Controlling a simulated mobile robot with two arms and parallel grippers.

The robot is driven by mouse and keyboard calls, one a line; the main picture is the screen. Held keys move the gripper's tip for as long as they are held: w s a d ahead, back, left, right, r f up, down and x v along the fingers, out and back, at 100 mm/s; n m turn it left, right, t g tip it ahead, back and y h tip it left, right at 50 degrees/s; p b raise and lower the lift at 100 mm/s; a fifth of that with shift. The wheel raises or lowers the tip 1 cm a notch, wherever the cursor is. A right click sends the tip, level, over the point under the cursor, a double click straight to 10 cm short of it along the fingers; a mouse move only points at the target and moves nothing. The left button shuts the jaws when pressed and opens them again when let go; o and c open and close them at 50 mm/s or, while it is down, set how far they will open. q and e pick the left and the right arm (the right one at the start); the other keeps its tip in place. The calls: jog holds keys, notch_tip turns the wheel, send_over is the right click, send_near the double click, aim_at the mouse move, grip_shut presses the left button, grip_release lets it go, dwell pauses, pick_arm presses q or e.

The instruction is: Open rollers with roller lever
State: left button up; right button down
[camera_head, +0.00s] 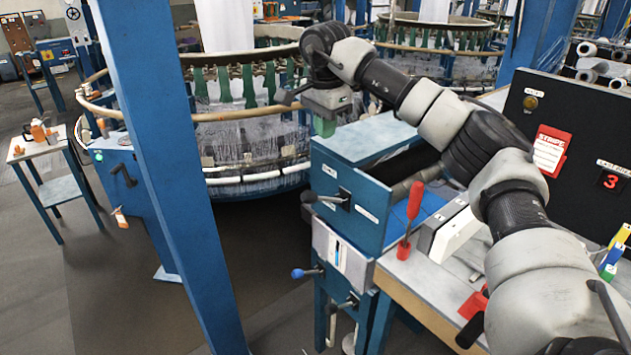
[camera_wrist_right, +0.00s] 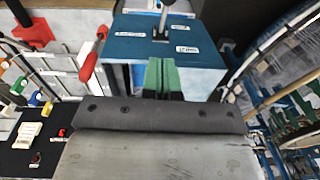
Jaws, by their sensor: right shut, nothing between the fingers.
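The blue machine box (camera_head: 365,145) stands right of centre in the head view. A lever with a black knob (camera_head: 310,197) sticks out to the left from a slot on its side. A lever also shows at the top of the wrist view (camera_wrist_right: 165,14), standing from a slot in the blue face between white labels too small to read. A grey roller (camera_head: 405,188) shows partly in the box's dark opening. My right gripper (camera_head: 325,126) is above the box's far left corner. Its green fingers are shut and empty in the wrist view (camera_wrist_right: 162,76), apart from the lever. My left gripper is out of view.
A lower lever with a blue knob (camera_head: 298,273) sticks out below the box. A red-handled tool (camera_head: 409,220) stands on the workbench (camera_head: 420,285) at right. A blue post (camera_head: 165,170) stands left of the box. The circular loom (camera_head: 245,150) is behind. Floor between post and box is clear.

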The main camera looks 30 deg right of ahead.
jog(key=shift+f, duration=0.15)
jog(key=p, duration=0.3)
send_over(315, 193)
jog(key=d, duration=0.2)
notch_tip(315, 193, down, 9)
jog(key=f, duration=0.1)
jog(key=a+f+p, duration=0.1)
jog(key=a+f, duration=0.1)
jog(key=f, duration=0.1)
jog(key=shift+s, duration=0.1)
jog(key=shift+f, duration=0.1)
